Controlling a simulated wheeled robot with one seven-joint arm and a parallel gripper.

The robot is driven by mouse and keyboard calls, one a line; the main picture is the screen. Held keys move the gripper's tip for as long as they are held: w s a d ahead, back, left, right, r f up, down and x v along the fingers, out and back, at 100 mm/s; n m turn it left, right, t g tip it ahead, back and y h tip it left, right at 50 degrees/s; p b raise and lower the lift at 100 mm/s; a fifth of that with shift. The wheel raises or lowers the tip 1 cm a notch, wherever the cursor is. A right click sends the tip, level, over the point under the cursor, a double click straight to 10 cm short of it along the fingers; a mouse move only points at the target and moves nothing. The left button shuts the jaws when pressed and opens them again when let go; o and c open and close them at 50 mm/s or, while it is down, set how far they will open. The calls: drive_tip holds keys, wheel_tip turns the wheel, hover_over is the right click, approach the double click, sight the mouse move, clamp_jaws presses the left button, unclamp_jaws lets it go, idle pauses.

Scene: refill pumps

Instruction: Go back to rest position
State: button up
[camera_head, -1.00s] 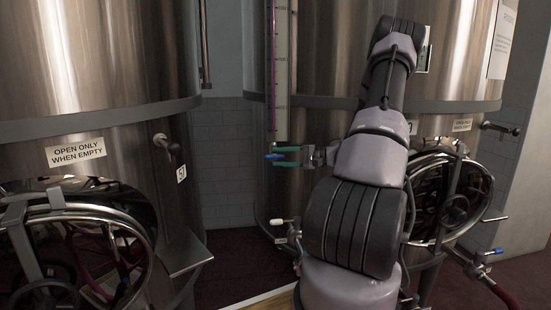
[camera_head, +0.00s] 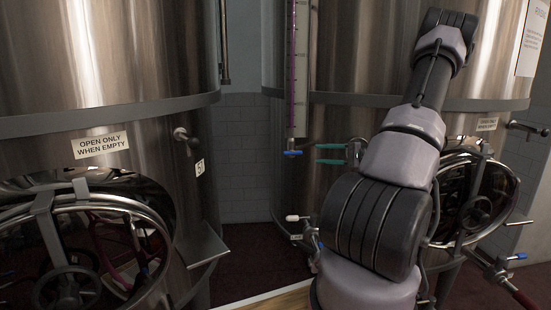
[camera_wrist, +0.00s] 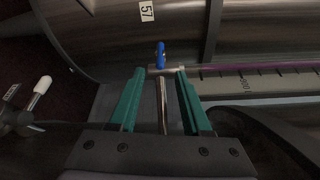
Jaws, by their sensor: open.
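My gripper (camera_head: 318,153) has two teal fingers and is open and empty. It sits in front of the tall steel tank in the middle, to the right of a small valve with a blue handle (camera_head: 292,153). The handle is at the foot of the sight tube (camera_head: 299,70) and stands apart from the fingers. In the wrist view, my gripper (camera_wrist: 161,70) has its fingers spread, with the blue handle (camera_wrist: 160,53) just beyond the tips and a metal pipe showing between them. My arm is raised and bent at the right of the head view.
A steel tank (camera_head: 110,60) stands at left with a round hatch (camera_head: 168,236), a tap (camera_head: 184,136) and a small shelf (camera_head: 202,245). Another hatch (camera_head: 515,190) is at right, beside my arm. A white-tipped lever (camera_wrist: 42,85) shows at left in the wrist view. A tiled wall is behind.

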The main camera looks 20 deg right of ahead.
drive_tip(key=s+a+r+n+g+h, duration=0.2)
drive_tip(key=s+a+r+g+h, duration=0.15)
drive_tip(key=a, duration=0.55)
drive_tip(key=s+a+r+n+g+h, duration=0.25)
drive_tip(key=a+r+g, duration=0.25)
drive_tip(key=a, duration=0.4)
drive_tip(key=s+a+r+t+h, duration=0.2)
drive_tip(key=s+a+r+h, duration=0.1)
drive_tip(key=s+r, duration=0.2)
drive_tip(key=s+a+r+n+t+h, duration=0.1)
drive_tip(key=s+a+r+t+h, duration=0.1)
drive_tip(key=s+r, duration=0.4)
drive_tip(key=s+a+t, duration=0.1)
drive_tip(key=s, duration=0.3)
drive_tip(key=shift+s+a+h, duration=0.2)
drive_tip(key=shift+s+h, duration=0.05)
drive_tip(key=shift+h, duration=0.15)
